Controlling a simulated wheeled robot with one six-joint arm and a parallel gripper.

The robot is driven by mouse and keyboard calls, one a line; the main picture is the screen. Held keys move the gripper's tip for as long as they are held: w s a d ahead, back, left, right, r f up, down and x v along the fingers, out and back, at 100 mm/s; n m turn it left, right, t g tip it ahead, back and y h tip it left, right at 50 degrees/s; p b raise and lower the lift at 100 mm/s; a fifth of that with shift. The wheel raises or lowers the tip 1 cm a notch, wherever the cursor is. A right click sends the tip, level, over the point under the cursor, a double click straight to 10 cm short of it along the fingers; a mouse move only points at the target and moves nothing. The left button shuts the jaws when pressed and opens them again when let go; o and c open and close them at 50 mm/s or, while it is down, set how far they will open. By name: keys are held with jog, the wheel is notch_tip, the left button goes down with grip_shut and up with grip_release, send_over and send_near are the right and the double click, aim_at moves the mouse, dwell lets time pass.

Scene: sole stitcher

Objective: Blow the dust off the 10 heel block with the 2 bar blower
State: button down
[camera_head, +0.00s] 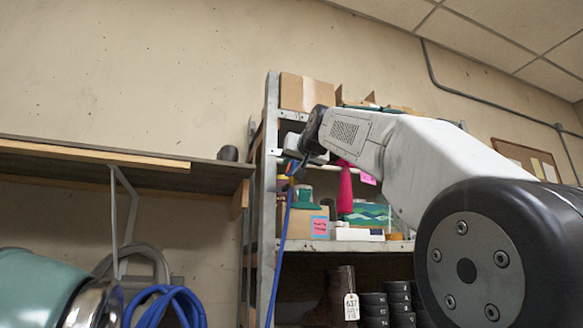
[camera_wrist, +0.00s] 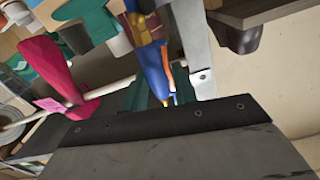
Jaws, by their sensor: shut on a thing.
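My gripper (camera_head: 312,155) is raised in front of the metal shelf rack and shut on a blower. The blower (camera_wrist: 153,62) is blue with orange and yellow parts and shows beyond the dark front edge of my gripper in the wrist view. In the head view, a small blue and orange part of the blower (camera_head: 290,172) shows below my gripper, and a blue hose hangs down from there. Black blocks (camera_head: 375,312) stand in stacks on the lower shelf, with pale marks. I cannot read a 10 on any, nor the blower's pressure marking.
The rack (camera_head: 269,130) holds cardboard boxes on top. A pink object (camera_head: 345,188) and a green box stand on the middle shelf. A brown boot (camera_head: 335,295) with a 637 tag is beside the blocks. A wall shelf (camera_head: 100,160) and coiled blue hose (camera_head: 170,300) are left.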

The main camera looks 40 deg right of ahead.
aim_at(293, 162)
jog(key=shift+v, duration=2.55)
jog(key=shift+s+a, duration=0.1)
jog(key=v, duration=0.7)
jog(key=shift+s, duration=0.4)
jog(key=shift+a+r, duration=0.1)
jog(key=shift+a, duration=0.05)
